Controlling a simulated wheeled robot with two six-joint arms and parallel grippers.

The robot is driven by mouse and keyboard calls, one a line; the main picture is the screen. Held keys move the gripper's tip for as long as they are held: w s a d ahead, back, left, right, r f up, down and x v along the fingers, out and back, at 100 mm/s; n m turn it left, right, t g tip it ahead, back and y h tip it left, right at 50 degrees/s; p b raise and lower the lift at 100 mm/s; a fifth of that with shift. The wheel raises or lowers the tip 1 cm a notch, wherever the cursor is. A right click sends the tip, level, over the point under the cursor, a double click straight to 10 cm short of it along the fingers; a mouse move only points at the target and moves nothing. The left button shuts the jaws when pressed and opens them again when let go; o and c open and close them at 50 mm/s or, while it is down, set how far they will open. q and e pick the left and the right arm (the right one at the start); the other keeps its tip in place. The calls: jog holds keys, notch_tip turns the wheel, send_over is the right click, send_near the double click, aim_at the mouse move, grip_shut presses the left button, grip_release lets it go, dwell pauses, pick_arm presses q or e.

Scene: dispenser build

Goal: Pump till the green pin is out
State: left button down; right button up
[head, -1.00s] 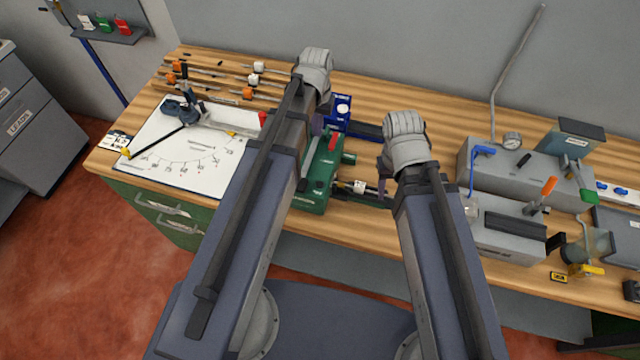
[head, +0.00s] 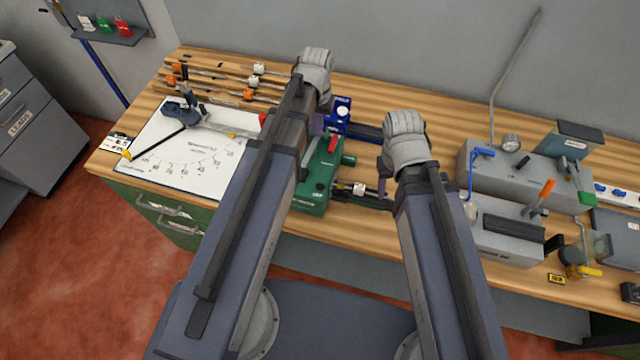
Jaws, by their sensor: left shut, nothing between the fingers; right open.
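A green bench device (head: 316,190) with a red lever (head: 334,144) stands between my arms, partly covered by my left arm. A blue block (head: 341,112) is behind it. My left gripper (head: 317,124) is shut and empty, just above the device's far left side; whether it touches anything is hidden. My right gripper (head: 383,168) is open and empty, to the right of the device, near a dark rod with a white collar (head: 358,189). I cannot make out a green pin.
A white sheet with a dial scale (head: 180,160) lies at the left. Several rods with orange and white knobs (head: 249,95) lie behind it. A grey box with a gauge (head: 510,160) and a grey unit with an orange-tipped lever (head: 510,230) crowd the right.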

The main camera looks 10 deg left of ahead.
pick_arm(q)
jog(key=shift+f, duration=0.15)
jog(key=shift+s+f+b, duration=0.15)
jog(key=shift+f+b, duration=0.25)
jog(key=shift+b, duration=0.25)
jog(key=shift+s, duration=0.1)
jog(key=shift+r, duration=0.1)
jog(key=shift+w+r+p, duration=0.2)
jog(key=shift+r+p, duration=0.3)
jog(key=shift+p, duration=0.2)
jog(key=shift+f, duration=0.1)
